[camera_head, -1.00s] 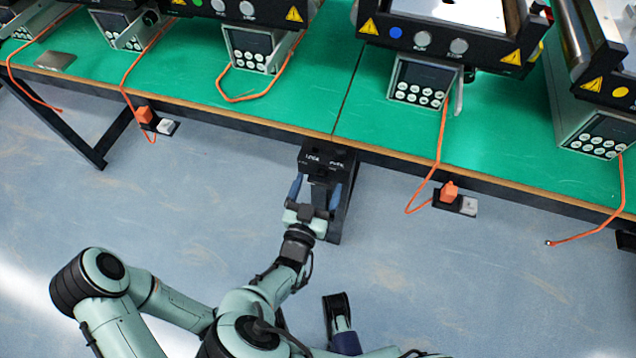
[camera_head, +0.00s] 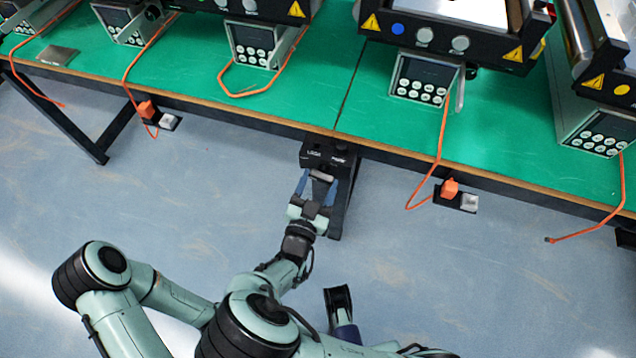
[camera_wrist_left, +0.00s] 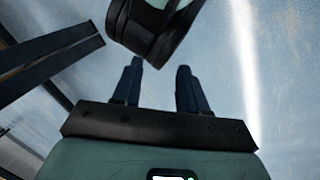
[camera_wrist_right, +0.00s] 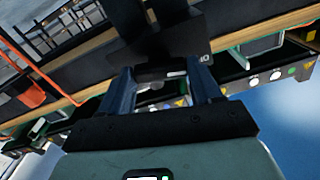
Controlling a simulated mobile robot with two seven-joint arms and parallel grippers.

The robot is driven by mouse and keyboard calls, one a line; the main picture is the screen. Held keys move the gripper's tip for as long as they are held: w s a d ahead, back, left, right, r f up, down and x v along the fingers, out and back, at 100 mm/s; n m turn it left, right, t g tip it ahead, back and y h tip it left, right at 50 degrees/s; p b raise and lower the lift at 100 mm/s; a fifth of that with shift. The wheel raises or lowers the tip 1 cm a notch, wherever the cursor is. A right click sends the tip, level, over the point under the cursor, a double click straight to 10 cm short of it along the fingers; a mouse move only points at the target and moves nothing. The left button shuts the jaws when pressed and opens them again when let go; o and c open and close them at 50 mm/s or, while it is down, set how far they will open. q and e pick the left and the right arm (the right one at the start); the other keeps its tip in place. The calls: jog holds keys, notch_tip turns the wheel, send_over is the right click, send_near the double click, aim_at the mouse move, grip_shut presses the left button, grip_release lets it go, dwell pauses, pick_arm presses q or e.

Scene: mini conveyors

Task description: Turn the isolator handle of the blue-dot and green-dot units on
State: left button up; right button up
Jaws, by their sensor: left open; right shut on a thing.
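A black isolator box (camera_head: 341,205) hangs at the front edge of the green bench, with white lettering on its top. My right gripper (camera_head: 321,184) reaches it from below and is shut on its dark handle (camera_head: 322,174), a short crosswise bar. The right wrist view shows the handle (camera_wrist_right: 160,73) between the blue fingertips. The blue dot (camera_head: 397,29) is on a conveyor unit right of the box. In the right wrist view a green dot (camera_wrist_right: 292,71) shows on another unit's panel. My left gripper (camera_wrist_left: 153,85) is open and empty over the floor.
Orange cables (camera_head: 440,150) hang over the bench edge, some to orange plugs (camera_head: 449,188). Keypad boxes (camera_head: 420,80) stand below the conveyors on the green bench (camera_head: 300,95). The floor in front is clear. A bench leg (camera_head: 60,125) stands at left.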

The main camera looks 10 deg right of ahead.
jog(key=m, duration=0.3)
jog(key=shift+d+m, duration=0.1)
jog(key=shift+m, duration=0.3)
jog(key=m+b, duration=0.1)
jog(key=m, duration=0.2)
jog(key=shift+m, duration=0.3)
jog(key=m+b, duration=0.1)
jog(key=m, duration=0.2)
jog(key=shift+m, duration=0.3)
jog(key=m+b, duration=0.1)
jog(key=m, duration=0.2)
jog(key=shift+b, duration=0.3)
pick_arm(q)
jog(key=w+a+f+t+y, duration=0.1)
jog(key=w+a+f, duration=0.2)
jog(key=f, duration=0.2)
jog(key=shift+w+f+b, duration=0.25)
jog(key=shift+b, duration=0.15)
pick_arm(e)
jog(key=shift+r+m, duration=0.1)
jog(key=shift+m, duration=0.8)
